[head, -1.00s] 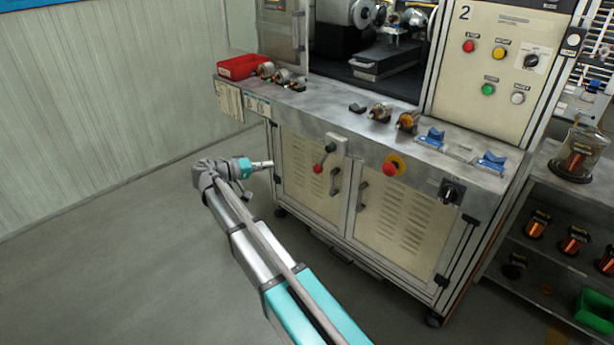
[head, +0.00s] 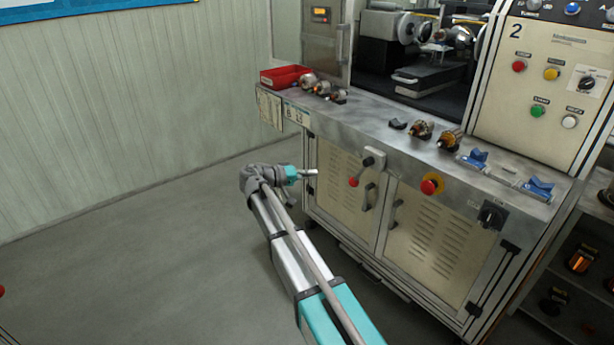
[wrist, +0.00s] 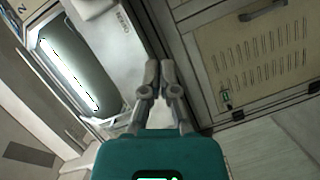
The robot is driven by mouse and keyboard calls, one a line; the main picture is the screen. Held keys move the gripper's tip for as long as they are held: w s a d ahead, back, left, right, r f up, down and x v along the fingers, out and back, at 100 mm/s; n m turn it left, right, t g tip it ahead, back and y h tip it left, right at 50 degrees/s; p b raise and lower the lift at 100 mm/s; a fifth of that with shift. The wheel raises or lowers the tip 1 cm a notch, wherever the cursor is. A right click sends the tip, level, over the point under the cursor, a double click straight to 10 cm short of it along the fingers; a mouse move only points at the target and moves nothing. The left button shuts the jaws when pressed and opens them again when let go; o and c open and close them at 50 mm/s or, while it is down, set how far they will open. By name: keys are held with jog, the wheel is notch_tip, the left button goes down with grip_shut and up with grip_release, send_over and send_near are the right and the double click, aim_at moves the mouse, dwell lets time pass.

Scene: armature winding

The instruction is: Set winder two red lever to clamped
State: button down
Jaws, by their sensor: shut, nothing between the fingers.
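Winder two, marked 2, is the cream and grey cabinet machine (head: 430,240) in the head view. On its front, left of the middle, a short lever with a red ball end (head: 353,182) sits on a light plate (head: 374,182) with a dark pivot knob. The red ball points down and left of the pivot. My gripper (head: 313,173) is shut and empty. In the picture it is left of the red ball, with a gap between them. In the wrist view my closed fingers (wrist: 161,70) show, but I cannot make out the red lever.
A red emergency button (head: 429,187) on a yellow plate and a black rotary switch (head: 491,214) are further right on the front. A red tray (head: 285,76), armatures and blue holders (head: 473,158) stand on the worktop. Door handles lie below the lever.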

aim_at(360, 173)
jog(key=d+f+b, duration=0.2)
jog(key=d, duration=0.7)
jog(key=shift+d, duration=0.25)
jog(key=shift+w+f, duration=0.1)
jog(key=shift+d, duration=0.15)
